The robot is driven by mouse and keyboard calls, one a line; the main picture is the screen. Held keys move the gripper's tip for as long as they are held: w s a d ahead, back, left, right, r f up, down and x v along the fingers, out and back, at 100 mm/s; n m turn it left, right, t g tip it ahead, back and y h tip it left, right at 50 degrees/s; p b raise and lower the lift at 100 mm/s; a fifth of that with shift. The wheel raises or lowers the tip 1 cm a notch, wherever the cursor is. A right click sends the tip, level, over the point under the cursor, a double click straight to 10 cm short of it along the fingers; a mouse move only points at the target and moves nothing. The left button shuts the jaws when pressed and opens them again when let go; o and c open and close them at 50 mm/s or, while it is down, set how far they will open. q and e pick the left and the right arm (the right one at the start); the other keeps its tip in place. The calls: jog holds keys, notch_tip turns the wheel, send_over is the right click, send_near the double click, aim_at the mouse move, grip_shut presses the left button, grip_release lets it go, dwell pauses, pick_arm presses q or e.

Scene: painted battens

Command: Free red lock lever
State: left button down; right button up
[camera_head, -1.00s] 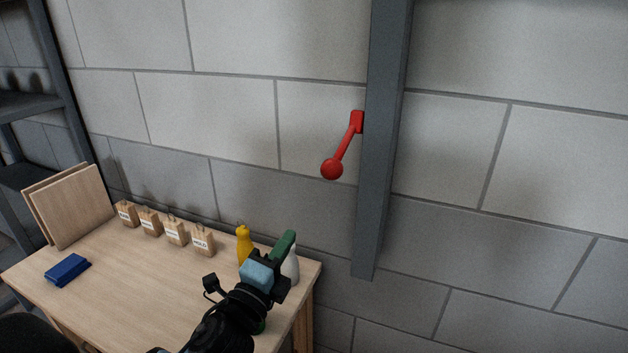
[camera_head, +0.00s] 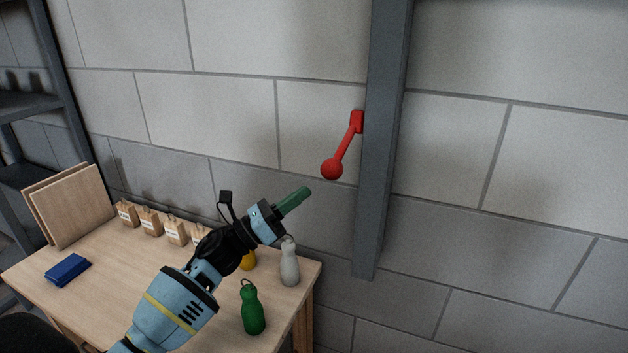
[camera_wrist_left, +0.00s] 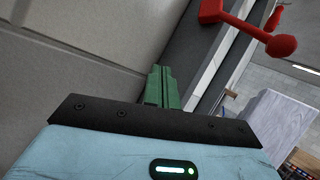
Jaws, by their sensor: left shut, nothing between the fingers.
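The red lock lever (camera_head: 344,149) is fixed to the left side of a grey upright post (camera_head: 383,150). Its arm slants down and left from the pivot block and ends in a round red knob (camera_head: 332,169). My left gripper (camera_head: 307,192) has green fingers that are shut and empty. It is below and to the left of the knob in the head view, apart from it. In the left wrist view the green fingers (camera_wrist_left: 161,86) are together, and the lever's knob (camera_wrist_left: 281,46) shows at the upper right. My right gripper is not in view.
A wooden table (camera_head: 110,290) stands below left with a green bottle (camera_head: 252,310), a white bottle (camera_head: 289,265), a partly hidden yellow bottle (camera_head: 248,262), several labelled wooden blocks (camera_head: 151,222) and a blue block (camera_head: 68,269). Grey block wall (camera_head: 480,250) lies behind the post.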

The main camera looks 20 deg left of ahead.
aim_at(346, 143)
pick_arm(q)
jog(key=shift+s+a+r+m+g+h, duration=0.3)
jog(key=shift+s+a+m+g+h, duration=0.65)
jog(key=shift+m+g, duration=2.5)
jog(key=shift+s+a+r+m+g+h, duration=0.4)
jog(key=shift+m+g+h, duration=0.9)
jog(key=shift+m+g, duration=2.2)
jog(key=shift+s+a+r+m+g+h, duration=0.2)
jog(key=shift+s+a+m+g+h, duration=0.7)
jog(key=shift+m+g, duration=2.55)
jog(key=shift+w+d+n+g+h, duration=0.1)
jog(key=shift+d+n+g+h, duration=0.2)
jog(key=shift+d, duration=0.1)
jog(key=s+a+r+x, duration=0.1)
jog(key=r+x, duration=0.1)
jog(key=x, duration=1)
jog(key=shift+d+r, duration=0.2)
jog(key=shift+r, duration=0.15)
jog(key=shift+r, duration=0.15)
